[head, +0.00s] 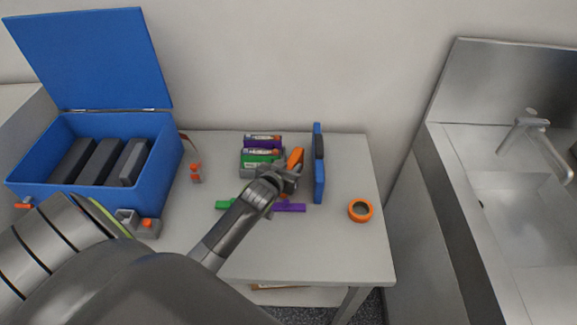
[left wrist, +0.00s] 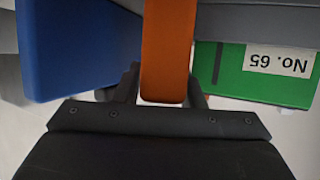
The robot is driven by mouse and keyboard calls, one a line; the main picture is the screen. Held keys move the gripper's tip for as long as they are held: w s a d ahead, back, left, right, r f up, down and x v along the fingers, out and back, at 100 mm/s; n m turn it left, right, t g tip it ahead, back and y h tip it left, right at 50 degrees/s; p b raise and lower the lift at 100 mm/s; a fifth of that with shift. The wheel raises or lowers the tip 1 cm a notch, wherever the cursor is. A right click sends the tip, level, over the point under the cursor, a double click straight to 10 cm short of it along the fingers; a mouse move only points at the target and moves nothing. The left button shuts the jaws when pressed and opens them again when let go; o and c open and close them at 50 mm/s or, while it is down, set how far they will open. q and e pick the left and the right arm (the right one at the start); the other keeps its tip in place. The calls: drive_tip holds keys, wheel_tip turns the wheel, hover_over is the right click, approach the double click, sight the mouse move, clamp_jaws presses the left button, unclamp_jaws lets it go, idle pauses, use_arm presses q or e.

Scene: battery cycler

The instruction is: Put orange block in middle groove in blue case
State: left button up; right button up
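The orange block (head: 295,157) stands on the table beside the green and purple blocks. In the left wrist view the orange block (left wrist: 168,50) lies between the fingers of my left gripper (left wrist: 167,90). In the head view my left gripper (head: 286,178) is at the block's near end and hides part of it. Whether the fingers press on the block is hard to see. The blue case (head: 95,195) is open at the left, its lid raised. Dark dividers (head: 103,160) stand inside it with grooves between them. My right gripper is not in view.
A green block (head: 262,156) with a label and a purple block (head: 263,141) are left of the orange block. A blue upright panel (head: 319,185) stands close on its right. An orange ring (head: 360,211) lies at the table's right. A sink (head: 520,215) is further right.

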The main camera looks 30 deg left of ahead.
use_arm(q)
drive_tip(key=shift+r, duration=0.2)
drive_tip(key=shift+s, duration=0.2)
drive_tip(key=shift+o, duration=0.2)
drive_tip(key=v, duration=1.1)
drive_tip(key=shift+b, duration=0.35)
drive_tip(key=w+a+r+g+h+p, duration=0.1)
drive_tip(key=w+r+g+h+p, duration=0.3)
drive_tip(key=r+g, duration=0.7)
drive_tip(key=w+f+b, duration=0.1)
drive_tip(key=f+b, duration=0.2)
drive_tip(key=b, duration=0.2)
drive_tip(key=w+f+t+y+b, duration=0.1)
drive_tip(key=w+f+b, duration=0.1)
drive_tip(key=b, duration=0.3)
drive_tip(key=w+a+f+t+y+b, duration=0.1)
drive_tip(key=w+f+b, duration=0.1)
drive_tip(key=f+b, duration=0.2)
drive_tip(key=shift+w+f+b, duration=0.2)
drive_tip(key=shift+w+b, duration=0.05)
drive_tip(key=shift+b, duration=0.3)
